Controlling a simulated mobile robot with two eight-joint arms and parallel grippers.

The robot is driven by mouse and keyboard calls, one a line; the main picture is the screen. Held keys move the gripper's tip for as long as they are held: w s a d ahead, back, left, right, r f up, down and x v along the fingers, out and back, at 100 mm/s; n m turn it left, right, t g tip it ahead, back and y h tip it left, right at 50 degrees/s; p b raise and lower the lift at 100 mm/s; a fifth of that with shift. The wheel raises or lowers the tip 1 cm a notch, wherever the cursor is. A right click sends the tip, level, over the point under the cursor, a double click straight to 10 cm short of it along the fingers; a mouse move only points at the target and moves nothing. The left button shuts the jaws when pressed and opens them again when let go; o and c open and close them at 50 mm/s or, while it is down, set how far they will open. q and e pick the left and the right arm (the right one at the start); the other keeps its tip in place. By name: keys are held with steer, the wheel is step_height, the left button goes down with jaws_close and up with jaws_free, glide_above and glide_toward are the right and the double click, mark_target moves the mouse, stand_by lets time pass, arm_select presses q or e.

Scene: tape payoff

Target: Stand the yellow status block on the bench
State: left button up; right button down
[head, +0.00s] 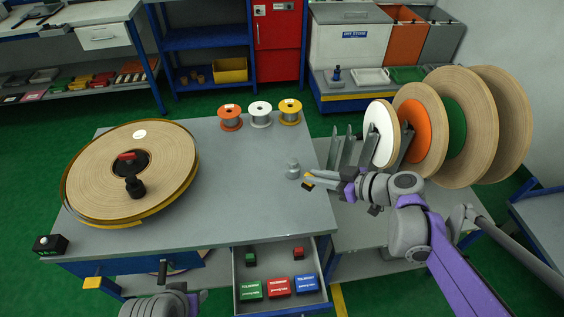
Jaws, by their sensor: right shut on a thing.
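The yellow status block (309,181) is a small yellow piece at the tip of my right gripper (314,180). The gripper is shut on it and hides part of it. They are near the right edge of the grey bench (240,200), beside a grey metal knob-like piece (292,169). I cannot tell how high the block is above the bench top. Part of my left arm shows at the bottom edge, in front of the bench; its gripper (163,272) is too small and dark to read.
A large tape roll (130,172) covers the bench's left side. Orange (230,118), white (260,113) and yellow (290,111) spools stand at the back. An open drawer (277,274) holds small coloured blocks and boxes. Upright discs (503,125) stand at right. The bench's middle is clear.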

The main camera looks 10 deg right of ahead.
step_height(320, 180, down, 6)
steer(key=shift+d+r+b, duration=0.1)
steer(key=shift+r+b, duration=0.05)
steer(key=shift+b, duration=0.7)
steer(key=shift+f+b, duration=0.65)
steer(key=shift+f, duration=1.35)
steer(key=shift+f, duration=0.2)
steer(key=c, duration=0.8)
jaws_free()
steer(key=shift+r, duration=0.1)
